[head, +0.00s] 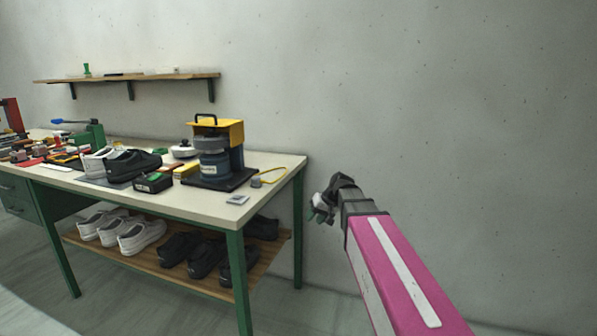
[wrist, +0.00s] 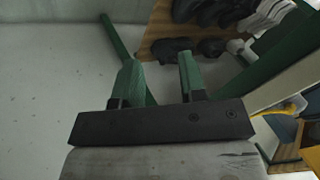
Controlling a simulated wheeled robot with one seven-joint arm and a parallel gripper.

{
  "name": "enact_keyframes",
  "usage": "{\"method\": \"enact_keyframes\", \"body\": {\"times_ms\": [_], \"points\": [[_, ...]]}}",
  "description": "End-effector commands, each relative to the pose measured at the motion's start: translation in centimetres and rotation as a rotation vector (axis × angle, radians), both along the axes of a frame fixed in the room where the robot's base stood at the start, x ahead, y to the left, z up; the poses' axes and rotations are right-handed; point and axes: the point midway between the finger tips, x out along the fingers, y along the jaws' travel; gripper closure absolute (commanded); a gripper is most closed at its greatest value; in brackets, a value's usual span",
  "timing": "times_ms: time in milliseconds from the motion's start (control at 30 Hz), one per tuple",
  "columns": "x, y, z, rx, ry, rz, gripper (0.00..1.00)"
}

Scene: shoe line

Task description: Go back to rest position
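My gripper (head: 318,212) is at the end of my arm, beyond the right end of the workbench and apart from it, at about table-top height or a little lower. In the wrist view my gripper (wrist: 160,78) shows two green fingers with a clear gap between them. Nothing is held in that gap. Behind the fingers lie the floor and the lower wooden shelf with dark shoes, out of contact with them.
The workbench (head: 205,207) carries a blue and yellow machine (head: 214,160), a black shoe (head: 133,165) and tools. White shoes (head: 142,236) and black shoes (head: 207,257) stand on its lower shelf (head: 190,279). A wall shelf (head: 150,77) hangs above. Bare wall and floor are on the right.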

Motion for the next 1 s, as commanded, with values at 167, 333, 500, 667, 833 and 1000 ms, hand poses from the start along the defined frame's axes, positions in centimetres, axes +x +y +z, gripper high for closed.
{"method": "enact_keyframes", "body": {"times_ms": [167, 333, 500, 667, 833, 1000], "points": [[-5.1, -3.9, -7.4, -0.142, 0.090, -0.081, 0.62], [-10.0, -7.4, -13.1, -0.278, 0.161, -0.146, 0.62], [-14.5, -10.4, -17.2, -0.400, 0.216, -0.194, 0.62], [-17.2, -12.2, -19.3, -0.473, 0.244, -0.217, 0.62], [-17.9, -12.8, -19.9, -0.497, 0.251, -0.226, 0.62], [-17.9, -12.8, -19.9, -0.497, 0.251, -0.226, 0.62]]}}
